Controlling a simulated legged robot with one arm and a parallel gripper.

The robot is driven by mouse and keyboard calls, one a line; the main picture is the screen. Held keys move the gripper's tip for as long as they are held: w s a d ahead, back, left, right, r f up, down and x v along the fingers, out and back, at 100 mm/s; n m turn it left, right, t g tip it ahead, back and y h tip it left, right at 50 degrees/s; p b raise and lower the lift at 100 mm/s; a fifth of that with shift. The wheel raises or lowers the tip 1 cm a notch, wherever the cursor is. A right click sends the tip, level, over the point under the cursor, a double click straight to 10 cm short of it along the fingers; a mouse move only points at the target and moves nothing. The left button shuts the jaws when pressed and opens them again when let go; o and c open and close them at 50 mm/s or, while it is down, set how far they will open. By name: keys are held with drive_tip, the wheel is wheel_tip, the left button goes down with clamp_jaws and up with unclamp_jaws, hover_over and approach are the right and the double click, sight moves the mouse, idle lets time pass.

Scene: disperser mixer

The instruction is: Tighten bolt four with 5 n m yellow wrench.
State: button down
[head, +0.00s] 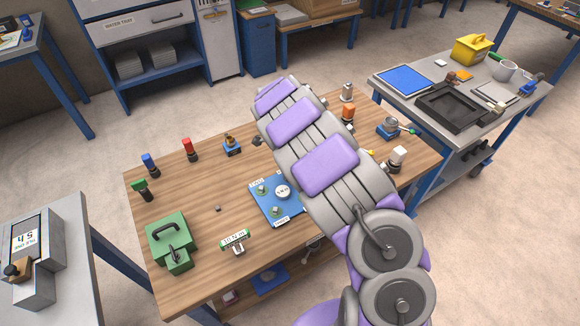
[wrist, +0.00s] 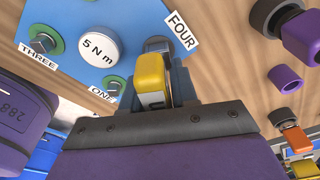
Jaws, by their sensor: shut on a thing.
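The blue bolt plate (head: 259,203) lies on the wooden workbench, partly covered by my arm in the head view. It also shows at the top of the wrist view (wrist: 80,15). It carries a white round "5 N m" disc (wrist: 99,44), a green-ringed bolt at THREE (wrist: 42,43) and one at ONE (wrist: 113,86). My gripper (wrist: 155,92) is shut on the yellow wrench (wrist: 151,78). The wrench's grey head (wrist: 158,45) is beside the FOUR label (wrist: 181,30). Bolt four is hidden, so I cannot tell whether the head sits on it. The head view hides my gripper.
A grey cart (head: 400,80) stands beyond the bench.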

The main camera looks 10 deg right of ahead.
drive_tip(key=m, duration=0.3)
drive_tip(key=shift+s+f+m+g, duration=0.2)
drive_tip(key=shift+m+g, duration=0.1)
drive_tip(key=c, duration=0.8)
unclamp_jaws()
drive_tip(key=shift+w+r, duration=0.1)
clamp_jaws()
drive_tip(key=shift+r, duration=0.1)
drive_tip(key=shift+r+p, duration=0.95)
drive_tip(key=shift+r, duration=2.05)
